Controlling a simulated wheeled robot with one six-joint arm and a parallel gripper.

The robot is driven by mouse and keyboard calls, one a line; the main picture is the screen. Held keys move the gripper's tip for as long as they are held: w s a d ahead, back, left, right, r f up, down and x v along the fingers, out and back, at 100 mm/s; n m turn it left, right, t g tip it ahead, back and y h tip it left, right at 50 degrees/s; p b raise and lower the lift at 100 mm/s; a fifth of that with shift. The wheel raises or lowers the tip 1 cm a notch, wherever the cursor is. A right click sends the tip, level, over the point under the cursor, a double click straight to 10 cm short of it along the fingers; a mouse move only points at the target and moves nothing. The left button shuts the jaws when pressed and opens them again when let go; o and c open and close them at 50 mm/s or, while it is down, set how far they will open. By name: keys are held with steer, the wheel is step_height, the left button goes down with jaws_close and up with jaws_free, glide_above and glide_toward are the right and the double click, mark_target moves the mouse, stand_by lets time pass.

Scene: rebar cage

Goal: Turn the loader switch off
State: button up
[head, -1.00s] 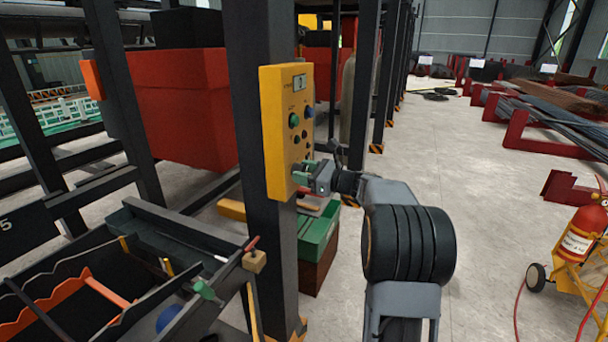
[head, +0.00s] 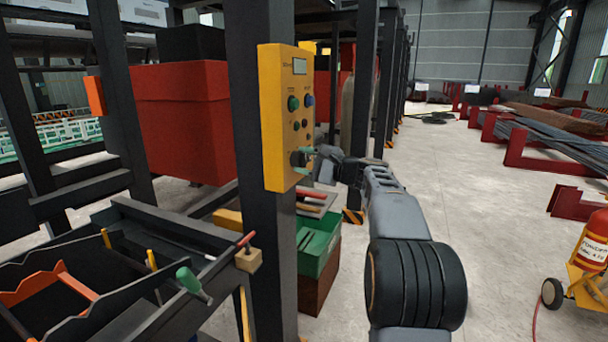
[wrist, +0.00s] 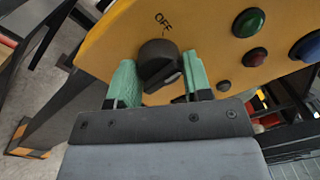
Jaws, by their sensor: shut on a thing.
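The loader switch is a black rotary knob (wrist: 158,62) on a yellow control panel (head: 276,120), which is mounted on a dark post. The word OFF is printed above the knob in the wrist view. My gripper (wrist: 160,78) has green fingertips, one on each side of the knob, and is shut on it. The fingers hide parts of the knob's sides, and I cannot tell exactly where its ridge points. In the head view my gripper (head: 306,154) is at the panel's lower part.
A black tool bin (head: 110,262) stands at lower left, a green crate (head: 318,240) below the panel. A fire extinguisher (head: 590,245) stands at right. The middle floor is clear.

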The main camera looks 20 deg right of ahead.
steer(key=n+b, duration=0.2)
steer(key=n, duration=0.1)
steer(key=n+b, duration=0.1)
steer(key=shift+f+n+b, duration=0.3)
steer(key=shift+b, duration=0.05)
steer(key=shift+r+n+g+y+b, duration=0.1)
steer(key=shift+n+g+y+b, duration=0.2)
steer(key=shift+n+b, duration=0.95)
steer(key=shift+n, duration=0.55)
steer(key=o, duration=0.9)
steer(key=shift+r, duration=0.15)
steer(key=shift+d, duration=0.1)
steer(key=p+v, duration=0.1)
steer(key=v, duration=1.2)
steer(key=shift+s+d, duration=0.25)
steer(key=shift+s, duration=0.05)
steer(key=shift+a, duration=0.1)
